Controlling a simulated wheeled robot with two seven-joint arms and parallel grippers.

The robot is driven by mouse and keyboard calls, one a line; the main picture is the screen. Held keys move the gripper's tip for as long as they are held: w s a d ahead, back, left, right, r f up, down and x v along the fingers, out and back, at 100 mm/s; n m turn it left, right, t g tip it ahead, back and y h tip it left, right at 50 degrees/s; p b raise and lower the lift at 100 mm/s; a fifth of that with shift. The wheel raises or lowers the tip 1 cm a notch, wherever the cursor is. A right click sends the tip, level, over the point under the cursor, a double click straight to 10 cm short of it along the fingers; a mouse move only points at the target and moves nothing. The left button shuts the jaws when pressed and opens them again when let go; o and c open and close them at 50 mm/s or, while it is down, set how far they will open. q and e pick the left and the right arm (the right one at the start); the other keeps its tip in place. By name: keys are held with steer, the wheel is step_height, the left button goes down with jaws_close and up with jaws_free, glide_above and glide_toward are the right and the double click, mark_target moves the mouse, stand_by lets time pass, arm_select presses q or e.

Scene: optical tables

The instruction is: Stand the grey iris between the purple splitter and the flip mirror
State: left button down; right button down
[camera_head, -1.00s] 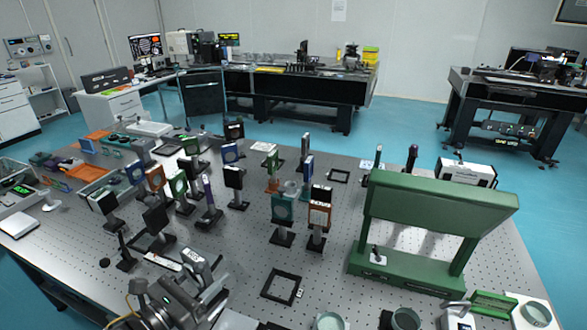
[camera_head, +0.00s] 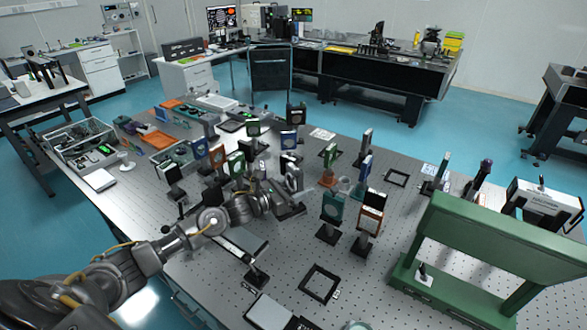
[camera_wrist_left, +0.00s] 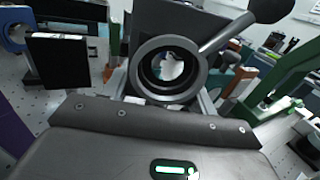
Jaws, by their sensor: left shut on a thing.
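My left gripper (camera_head: 276,196) is among the crowded optics mounts near the middle of the table. In the left wrist view it is shut on the grey iris (camera_wrist_left: 146,84), a dark round ring with a side lever reaching up to the right. In the head view the iris is hard to separate from the gripper and nearby mounts. A purple surface (camera_wrist_left: 12,135), likely the purple splitter, shows at the lower left edge of the wrist view. A black square plate (camera_wrist_left: 58,62) stands upright left of the iris. I cannot tell which mount is the flip mirror. My right gripper is out of view.
A teal mount (camera_head: 332,207) and an orange-framed mount (camera_head: 370,212) stand right of the gripper. A green frame stand (camera_head: 500,235) fills the right side. An empty black square frame (camera_head: 320,284) lies at the front. Several mounts crowd the left and back.

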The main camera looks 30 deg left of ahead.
mark_target(294, 193)
arm_select(q)
steer(key=w+a, duration=0.1)
steer(key=w+a+r, duration=0.1)
steer(key=w+a, duration=0.1)
steer(key=shift+r, duration=0.25)
steer(key=shift+f, duration=0.1)
steer(key=shift+f+b, duration=1.6)
steer(key=shift+f, duration=1.7)
steer(key=shift+f+b, duration=0.5)
steer(key=shift+b, duration=0.1)
